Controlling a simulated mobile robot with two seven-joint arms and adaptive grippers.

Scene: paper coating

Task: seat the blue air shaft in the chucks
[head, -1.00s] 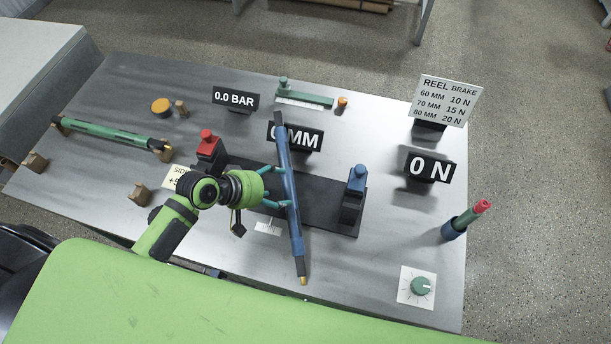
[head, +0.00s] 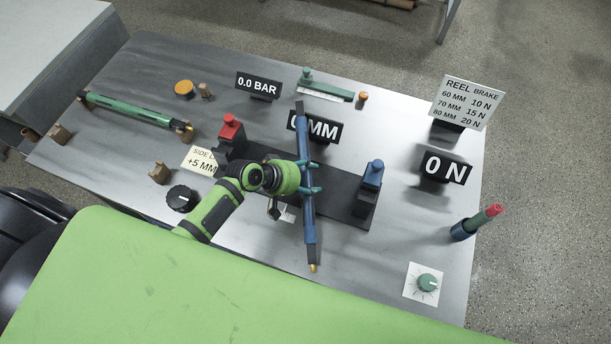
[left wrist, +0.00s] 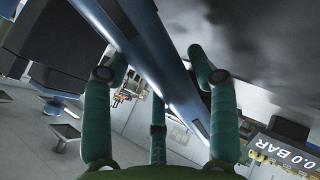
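The blue air shaft (head: 308,205) has dark ends and a gold tip. It lies across the black chuck base (head: 337,192) in the head view, crosswise to the line between the red-topped chuck (head: 230,137) and the blue-topped chuck (head: 371,181), and in neither. My left gripper (head: 313,178) has its teal fingers around the shaft's middle. In the left wrist view the shaft (left wrist: 165,70) runs between the fingers (left wrist: 158,72), close against them. Its height above the base is hard to tell. My right gripper is not in view.
A green shaft (head: 130,112) lies at the far left by wooden blocks. A 0 MM sign (head: 325,131) stands behind the shaft's far end. A blue-and-red upright piece (head: 475,222) and a green dial (head: 427,283) are at right. The right front table is mostly clear.

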